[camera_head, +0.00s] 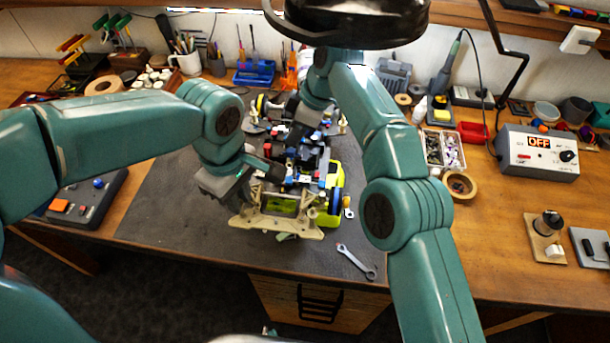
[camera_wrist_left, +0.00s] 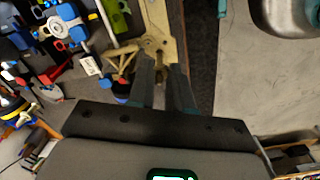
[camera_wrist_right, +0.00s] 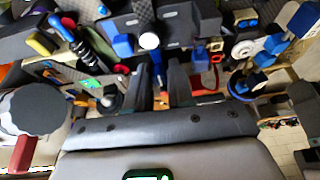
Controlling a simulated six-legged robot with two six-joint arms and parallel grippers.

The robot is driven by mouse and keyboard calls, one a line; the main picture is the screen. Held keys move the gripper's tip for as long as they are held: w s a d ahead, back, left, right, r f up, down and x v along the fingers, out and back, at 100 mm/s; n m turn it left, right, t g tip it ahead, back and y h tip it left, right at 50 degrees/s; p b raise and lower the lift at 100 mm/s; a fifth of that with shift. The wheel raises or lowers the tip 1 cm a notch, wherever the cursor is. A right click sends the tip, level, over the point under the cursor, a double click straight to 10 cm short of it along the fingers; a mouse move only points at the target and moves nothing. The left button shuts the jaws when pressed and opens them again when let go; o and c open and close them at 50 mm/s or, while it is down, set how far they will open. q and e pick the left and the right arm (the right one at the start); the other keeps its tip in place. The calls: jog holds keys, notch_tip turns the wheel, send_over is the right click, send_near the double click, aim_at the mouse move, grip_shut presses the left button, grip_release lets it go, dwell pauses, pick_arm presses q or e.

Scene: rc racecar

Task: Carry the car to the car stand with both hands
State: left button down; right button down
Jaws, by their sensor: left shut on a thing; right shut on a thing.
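The car (camera_head: 300,160) is an open chassis of dark, blue and red parts. It is over the dark mat, with a beige frame (camera_head: 285,222) at its near end. My left gripper (camera_head: 258,177) is at its near left side; in the left wrist view its fingers (camera_wrist_left: 162,88) close on the beige part (camera_wrist_left: 160,42). My right gripper (camera_head: 302,112) reaches the far end; its fingers (camera_wrist_right: 165,88) are shut among dark car parts (camera_wrist_right: 175,30), the exact part hidden. A lime-green piece (camera_head: 337,180) shows beside and below the car; I cannot tell whether it is the stand.
A wrench (camera_head: 357,262) lies on the mat (camera_head: 180,225) near the front edge. A control box (camera_head: 92,200) is at left. A parts tray (camera_head: 443,150), tape roll (camera_head: 459,185) and power supply (camera_head: 538,153) are at right. Bare mat lies left of the car.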

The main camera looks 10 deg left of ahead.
aim_at(244, 217)
pick_arm(q)
jog(key=shift+f, duration=0.1)
